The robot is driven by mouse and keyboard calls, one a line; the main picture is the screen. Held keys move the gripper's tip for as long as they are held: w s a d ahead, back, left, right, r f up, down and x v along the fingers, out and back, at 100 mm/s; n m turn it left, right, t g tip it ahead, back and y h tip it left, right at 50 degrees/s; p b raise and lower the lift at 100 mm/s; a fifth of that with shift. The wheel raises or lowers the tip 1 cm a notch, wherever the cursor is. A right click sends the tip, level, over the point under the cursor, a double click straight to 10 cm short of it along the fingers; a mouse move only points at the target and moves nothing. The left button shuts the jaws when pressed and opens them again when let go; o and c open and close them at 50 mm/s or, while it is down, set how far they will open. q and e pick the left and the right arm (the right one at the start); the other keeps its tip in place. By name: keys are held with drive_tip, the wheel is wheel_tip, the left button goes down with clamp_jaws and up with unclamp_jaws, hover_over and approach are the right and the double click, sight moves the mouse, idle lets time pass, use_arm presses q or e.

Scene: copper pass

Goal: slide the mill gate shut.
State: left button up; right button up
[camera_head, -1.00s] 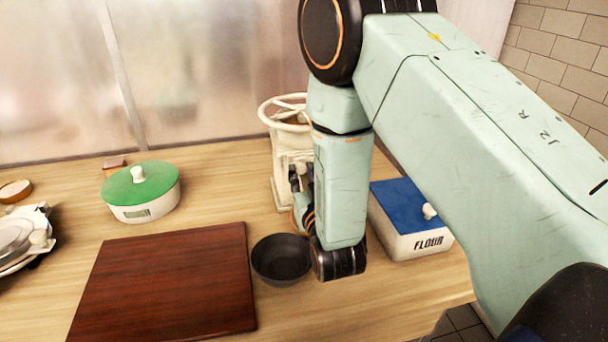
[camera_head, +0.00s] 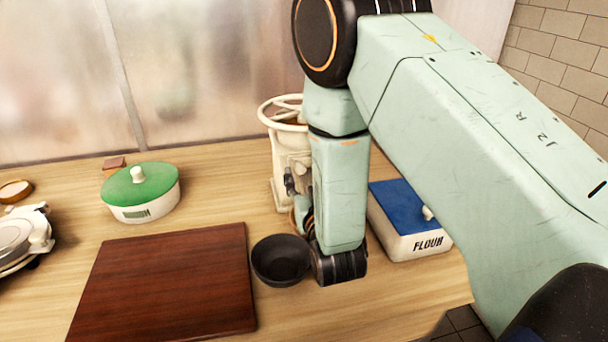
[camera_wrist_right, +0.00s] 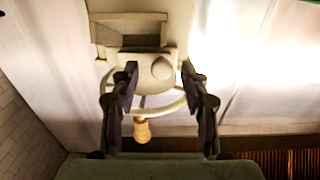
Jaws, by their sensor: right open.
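The mill (camera_head: 286,158) is a cream-white upright body with a spoked wheel on top, standing at the back of the counter behind my right forearm. Its lower right side is hidden by my arm. In the right wrist view the mill (camera_wrist_right: 165,38) fills the upper middle, with a box-like opening, a round knob (camera_wrist_right: 162,68), and a wheel rim with a wooden handle (camera_wrist_right: 142,131). Which part is the gate I cannot tell for certain. My right gripper (camera_wrist_right: 159,72) is open, its two fingers apart on either side of the knob; contact cannot be told. My left gripper is out of view.
A dark bowl (camera_head: 281,260) sits close beside my right wrist. A blue-lidded flour box (camera_head: 418,243) stands right of my forearm. A brown board (camera_head: 165,285), a green-lidded container (camera_head: 142,187) and a white metal device (camera_head: 22,238) lie to the left. Counter between them is clear.

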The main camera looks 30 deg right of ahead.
drive_tip(key=v, duration=0.7)
drive_tip(key=shift+d, duration=0.1)
drive_tip(key=shift+r, duration=0.1)
drive_tip(key=shift+r, duration=0.1)
